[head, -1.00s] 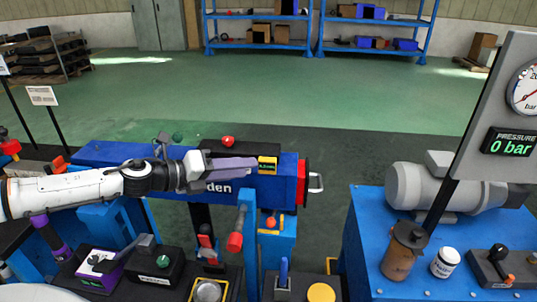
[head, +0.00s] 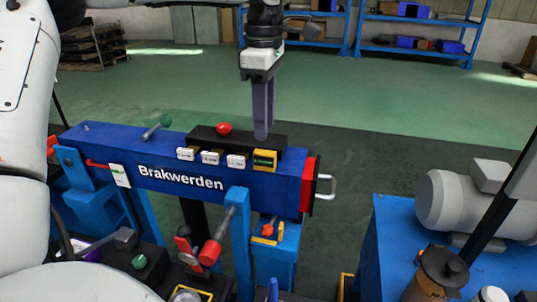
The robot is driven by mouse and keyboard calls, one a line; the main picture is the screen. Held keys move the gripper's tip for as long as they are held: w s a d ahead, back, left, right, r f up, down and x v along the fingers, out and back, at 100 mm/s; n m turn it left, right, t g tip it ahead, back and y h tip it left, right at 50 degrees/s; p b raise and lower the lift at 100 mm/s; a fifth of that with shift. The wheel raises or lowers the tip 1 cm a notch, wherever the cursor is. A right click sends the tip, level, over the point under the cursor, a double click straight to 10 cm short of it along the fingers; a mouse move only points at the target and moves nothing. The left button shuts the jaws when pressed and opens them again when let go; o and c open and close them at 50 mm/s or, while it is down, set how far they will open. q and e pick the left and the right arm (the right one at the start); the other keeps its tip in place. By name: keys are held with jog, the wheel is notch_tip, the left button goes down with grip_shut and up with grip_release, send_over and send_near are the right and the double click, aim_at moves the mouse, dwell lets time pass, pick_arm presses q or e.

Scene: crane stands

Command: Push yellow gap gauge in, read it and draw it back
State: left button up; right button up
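A small yellow-framed display (head: 265,160) with a dark face and green characters too small to read sits at the right end of a black block (head: 205,137) on the blue Brakwerden beam (head: 150,150). I take it for the yellow gap gauge, though I cannot be sure. My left gripper (head: 262,136) points straight down, its purple fingers together and empty. In the picture its tips overlap the block's top just above the display; I cannot tell whether they touch. My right gripper is not in view.
White labels (head: 210,157) line the block beside the display. A red knob (head: 223,128) and a green-knobbed lever (head: 164,121) stand on top. A grey motor (head: 460,205) stands right.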

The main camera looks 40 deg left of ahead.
aim_at(265, 152)
pick_arm(q)
notch_tip(265, 152, down, 8)
jog(key=shift+f, duration=0.2)
grip_shut()
